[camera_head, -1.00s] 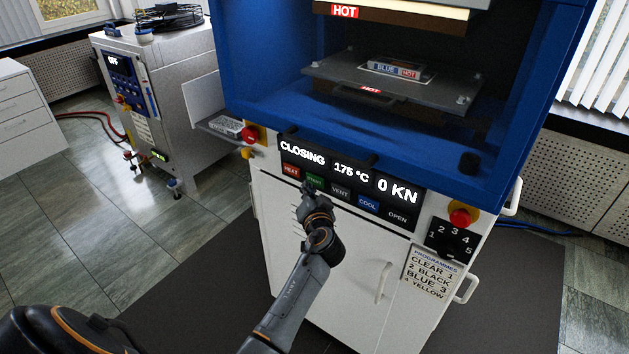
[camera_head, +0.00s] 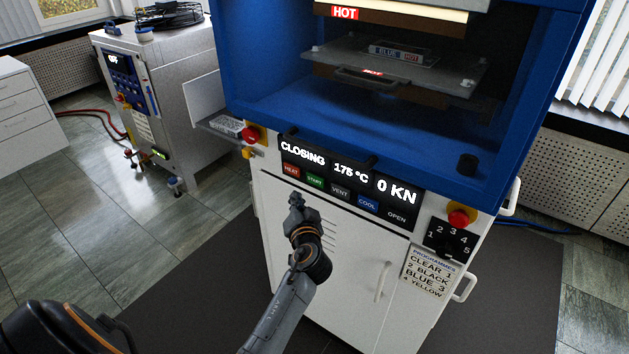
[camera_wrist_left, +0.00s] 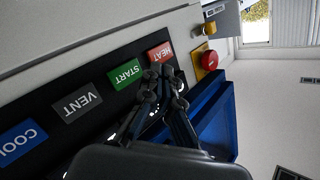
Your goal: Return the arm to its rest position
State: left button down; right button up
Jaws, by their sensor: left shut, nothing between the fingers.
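My left gripper (camera_head: 296,203) is shut and empty in the head view. It is in front of the white press cabinet, just below the control panel (camera_head: 353,189) and apart from its buttons. The green START button (camera_head: 315,181) is uncovered above it. The panel display (camera_head: 345,170) reads CLOSING, 175 °C and 0 KN. My right gripper is not in view.
A red emergency stop (camera_head: 458,216) sits at the panel's right. A second machine (camera_head: 175,95) stands at left. Open floor (camera_head: 60,215) lies left of the press.

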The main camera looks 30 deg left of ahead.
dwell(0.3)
pick_arm(q)
jog(key=s+d+f+m+g+h, duration=0.1)
jog(key=s+d+f+g+h, duration=0.2)
jog(key=f, duration=0.8)
jog(key=s+d+f+m+h, duration=0.2)
jog(key=s+d+f, duration=0.3)
jog(key=f, duration=0.6)
jog(key=s+d+f+m+g+h, duration=0.1)
jog(key=s+d+f+g+h, duration=0.3)
jog(key=f, duration=0.8)
jog(key=s+f+g, duration=0.1)
jog(key=s+f, duration=0.5)
jog(key=s, duration=0.7)
jog(key=s+d+f+g+h, duration=0.1)
jog(key=s+f, duration=0.5)
jog(key=s, duration=0.6)
jog(key=s+f+g, duration=0.2)
jog(key=s+f, duration=0.4)
jog(key=s, duration=0.7)
jog(key=shift+s+d+n+h, duration=0.2)
jog(key=shift+s+n+h, duration=0.1)
jog(key=shift+n+h, duration=0.1)
jog(key=shift+f, duration=0.1)
